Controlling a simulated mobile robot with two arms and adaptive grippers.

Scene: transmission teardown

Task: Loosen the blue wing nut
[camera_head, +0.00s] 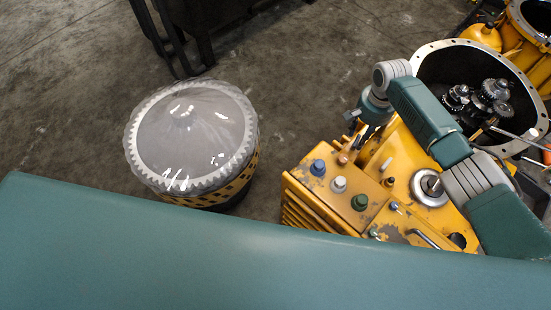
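A round blue knob-like piece (317,167) stands on the near left corner of the yellow transmission housing (405,160). It is the blue piece that best fits the wing nut, but its wings are too small to make out. A smaller blue-topped fitting (394,206) sits farther right on the housing. My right gripper (357,136) points down over the far left part of the housing, right of and beyond the blue knob and apart from it. Its dark fingers are small and partly hidden by the wrist, so their opening is unclear. My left gripper is out of view.
White (339,185), green (359,202) and copper (343,158) knobs crowd the blue one. A metal hub (430,187) and handle (423,238) lie right. An open round casing (436,58) with gears stands behind. A plastic-covered drum (190,135) stands left, with bare floor between.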

